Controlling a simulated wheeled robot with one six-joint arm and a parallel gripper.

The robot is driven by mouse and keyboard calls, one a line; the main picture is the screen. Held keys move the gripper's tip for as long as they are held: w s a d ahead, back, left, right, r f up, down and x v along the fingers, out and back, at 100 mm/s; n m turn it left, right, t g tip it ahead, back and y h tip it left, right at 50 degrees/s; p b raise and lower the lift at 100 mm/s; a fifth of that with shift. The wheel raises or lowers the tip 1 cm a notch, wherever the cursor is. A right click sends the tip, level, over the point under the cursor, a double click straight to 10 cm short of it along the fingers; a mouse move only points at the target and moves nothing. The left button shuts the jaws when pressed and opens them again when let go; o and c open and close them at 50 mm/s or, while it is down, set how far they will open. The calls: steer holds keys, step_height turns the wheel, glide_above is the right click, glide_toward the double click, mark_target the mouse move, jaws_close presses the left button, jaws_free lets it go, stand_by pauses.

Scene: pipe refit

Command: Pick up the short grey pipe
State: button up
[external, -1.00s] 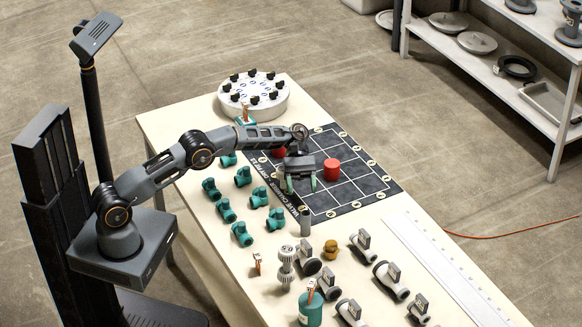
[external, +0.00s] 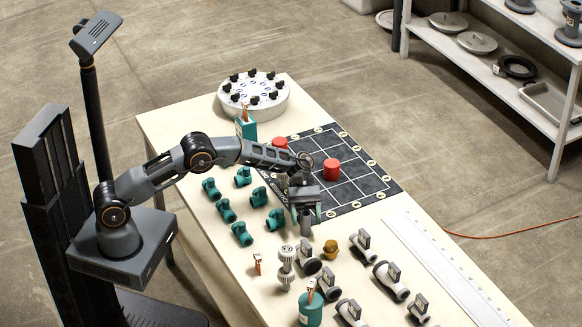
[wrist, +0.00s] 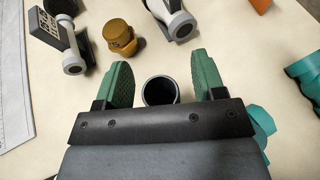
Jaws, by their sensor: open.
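The short grey pipe (wrist: 160,91) stands upright on the table. In the wrist view I look into its dark open top, which lies between the two green fingertips. There is a gap on either side of it. My gripper (external: 306,212) is open and empty above and around the pipe's place in the external view. It also shows in the wrist view (wrist: 161,80), with a finger to the left and right of the pipe. In the external view my gripper hides most of the pipe.
A brass fitting (wrist: 119,38) and grey valves (wrist: 172,18) stand close by. Teal fittings (external: 276,219) stand to the left of my gripper. A dark grid board (external: 350,185) with a red cylinder (external: 331,169) lies behind. A white ribbed fitting (external: 286,268) stands in front.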

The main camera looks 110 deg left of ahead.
steer(key=shift+w+d+f, duration=0.1)
steer(key=shift+d, duration=0.15)
steer(key=c, duration=1)
